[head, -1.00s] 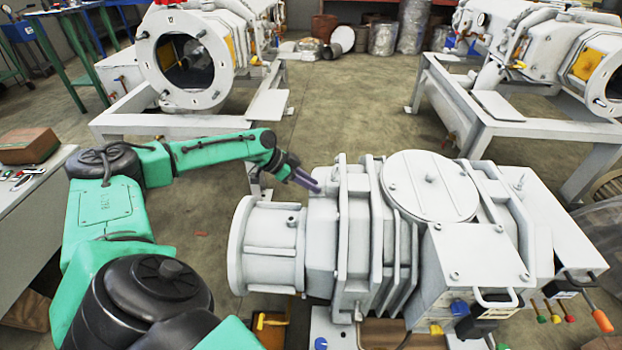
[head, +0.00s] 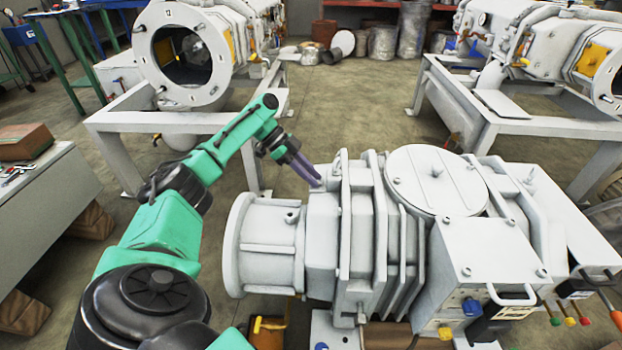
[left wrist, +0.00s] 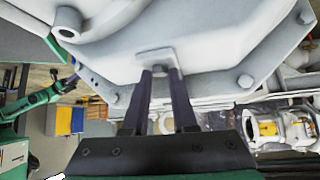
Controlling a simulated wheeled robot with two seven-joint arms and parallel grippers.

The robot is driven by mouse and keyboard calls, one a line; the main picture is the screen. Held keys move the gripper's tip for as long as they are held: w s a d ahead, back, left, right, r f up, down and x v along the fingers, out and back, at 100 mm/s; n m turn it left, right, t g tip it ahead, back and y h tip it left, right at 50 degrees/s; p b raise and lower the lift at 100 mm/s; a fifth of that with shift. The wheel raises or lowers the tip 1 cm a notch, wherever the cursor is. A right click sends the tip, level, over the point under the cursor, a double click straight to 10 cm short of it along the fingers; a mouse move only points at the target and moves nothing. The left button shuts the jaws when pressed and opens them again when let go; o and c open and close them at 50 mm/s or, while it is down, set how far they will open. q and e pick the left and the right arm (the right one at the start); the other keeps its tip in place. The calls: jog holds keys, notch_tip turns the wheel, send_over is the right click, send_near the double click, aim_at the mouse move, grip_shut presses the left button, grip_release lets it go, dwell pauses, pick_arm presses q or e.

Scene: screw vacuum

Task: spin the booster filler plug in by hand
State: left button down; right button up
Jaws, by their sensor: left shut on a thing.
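The white vacuum booster (head: 330,235) stands in front of me, with a ribbed body and a round top cover. My left gripper (head: 316,183) reaches down from the upper left to the top of its flanged end section. In the left wrist view my left gripper (left wrist: 169,78) is shut on the filler plug (left wrist: 166,72), a small grey piece between the fingertips. The plug is at a raised pad (left wrist: 155,57) on the booster's casing; its thread and seating are hidden. A second green arm with dark fingers (left wrist: 68,83) shows small at the left of the left wrist view, its jaws unclear.
Two similar white pump units on frames stand behind, at left (head: 183,100) and right (head: 590,140). A workbench with a brown box (head: 25,141) is at far left. The floor between the units is open. A grey control box (head: 490,265) with handles adjoins the booster.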

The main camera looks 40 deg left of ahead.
dwell(0.4)
pick_arm(q)
jog(key=c, duration=1)
grip_release()
jog(key=shift+a+r, duration=0.2)
jog(key=shift+r, duration=0.05)
jog(key=v, duration=1.1)
jog(key=shift+s+a+r+p, duration=0.1)
jog(key=shift+a+r+p, duration=0.05)
jog(key=shift+p, duration=0.2)
